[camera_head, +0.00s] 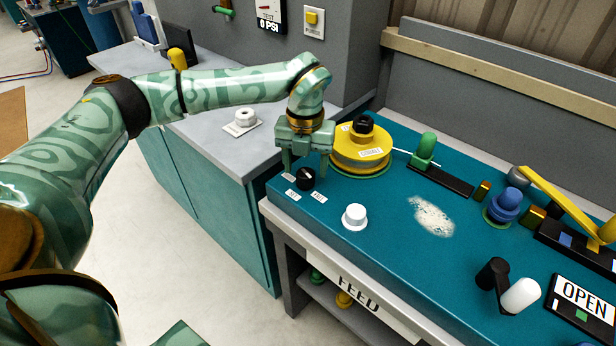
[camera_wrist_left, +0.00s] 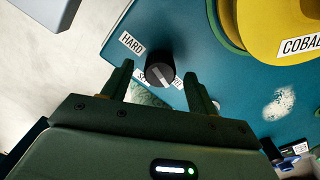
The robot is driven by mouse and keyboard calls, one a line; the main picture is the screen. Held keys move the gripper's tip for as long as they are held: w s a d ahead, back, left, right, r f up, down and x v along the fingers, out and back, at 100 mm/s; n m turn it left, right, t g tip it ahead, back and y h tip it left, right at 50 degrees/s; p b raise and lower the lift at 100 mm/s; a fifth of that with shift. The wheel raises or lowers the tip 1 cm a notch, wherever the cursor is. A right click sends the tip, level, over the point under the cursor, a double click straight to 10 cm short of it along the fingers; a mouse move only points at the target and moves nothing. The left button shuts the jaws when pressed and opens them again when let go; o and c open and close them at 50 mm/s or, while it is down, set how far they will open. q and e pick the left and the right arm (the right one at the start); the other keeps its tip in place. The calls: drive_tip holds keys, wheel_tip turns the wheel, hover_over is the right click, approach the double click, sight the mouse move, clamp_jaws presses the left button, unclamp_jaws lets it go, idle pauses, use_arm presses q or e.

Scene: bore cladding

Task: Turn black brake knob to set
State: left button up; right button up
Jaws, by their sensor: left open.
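The black knob (camera_head: 306,178) stands near the left corner of the teal panel, with small white labels around it. It also shows in the left wrist view (camera_wrist_left: 160,68), where a pale line marks its top. One label there reads HARD (camera_wrist_left: 132,43); another, starting with S (camera_wrist_left: 145,76), is partly hidden by the knob, and the pointer's setting is unclear. My left gripper (camera_head: 307,163) is open above the knob, pointing down. In the wrist view its fingertips (camera_wrist_left: 157,76) lie on either side of the knob; I cannot tell whether they touch it. My right gripper is not in view.
A yellow reel (camera_head: 360,152) with a black hub stands close right of the gripper. A white knob (camera_head: 355,216), a green lever (camera_head: 425,147) and a blue knob (camera_head: 505,203) are farther right. A grey-topped cabinet (camera_head: 205,140) adjoins the panel's left side.

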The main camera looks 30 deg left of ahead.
use_arm(q)
drive_tip(key=shift+f+b, duration=0.3)
drive_tip(key=shift+f, duration=1.1)
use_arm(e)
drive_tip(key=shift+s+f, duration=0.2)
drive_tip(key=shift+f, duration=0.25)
